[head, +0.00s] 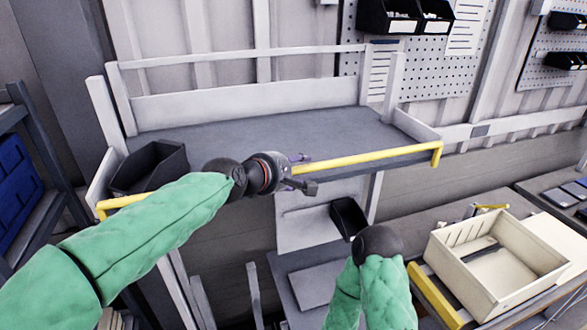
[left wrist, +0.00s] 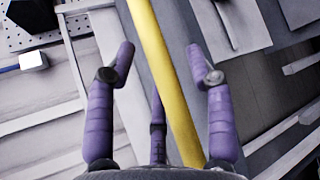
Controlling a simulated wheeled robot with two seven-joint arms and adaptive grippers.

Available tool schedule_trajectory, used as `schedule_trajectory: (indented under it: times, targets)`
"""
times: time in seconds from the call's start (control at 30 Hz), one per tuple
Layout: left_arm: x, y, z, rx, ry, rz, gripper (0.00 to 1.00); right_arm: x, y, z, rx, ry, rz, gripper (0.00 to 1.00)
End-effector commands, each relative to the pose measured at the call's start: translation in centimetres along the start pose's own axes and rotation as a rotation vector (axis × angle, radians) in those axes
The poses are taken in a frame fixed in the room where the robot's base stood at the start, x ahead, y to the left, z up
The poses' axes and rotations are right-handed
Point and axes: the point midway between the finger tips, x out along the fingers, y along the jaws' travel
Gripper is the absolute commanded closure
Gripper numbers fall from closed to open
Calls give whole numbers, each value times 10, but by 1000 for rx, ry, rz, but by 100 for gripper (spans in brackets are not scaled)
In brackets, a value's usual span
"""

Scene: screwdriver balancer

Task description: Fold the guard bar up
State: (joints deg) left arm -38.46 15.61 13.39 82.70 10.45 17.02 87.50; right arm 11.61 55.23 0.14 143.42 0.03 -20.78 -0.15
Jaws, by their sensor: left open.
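The yellow guard bar (head: 363,157) runs across the front edge of a grey shelf, with a short bend at its right end. My left gripper (head: 306,172) is at the bar near its middle and hides part of it. In the left wrist view the purple fingers (left wrist: 160,65) are spread open, and the bar (left wrist: 162,60) passes between them. I cannot tell whether any finger touches it. My right arm is low in the head view; its dark wrist shows, but its gripper fingers are hidden.
The grey shelf top (head: 270,130) is mostly bare, with a black bin (head: 150,168) at its left end. A smaller black bin (head: 348,218) hangs below. A cream tray (head: 497,262) stands on the workbench at the right, near my right arm. A pegboard (head: 430,70) is behind.

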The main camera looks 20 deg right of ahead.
Motion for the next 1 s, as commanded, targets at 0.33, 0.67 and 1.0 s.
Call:
schedule_trajectory:
  times: [0.33, 0.67, 1.0]
  targets:
    - [-43, 2, 0, 0, 0, 4, 46, 0, 0, 0, 0, 0, 0, 100]
    - [-100, 1, -1, -1, 1, 1, 46, 0, 0, 0, 0, 0, 0, 100]
    - [-119, 0, -2, -1, 1, -1, 46, 0, 0, 0, 0, 0, 0, 100]
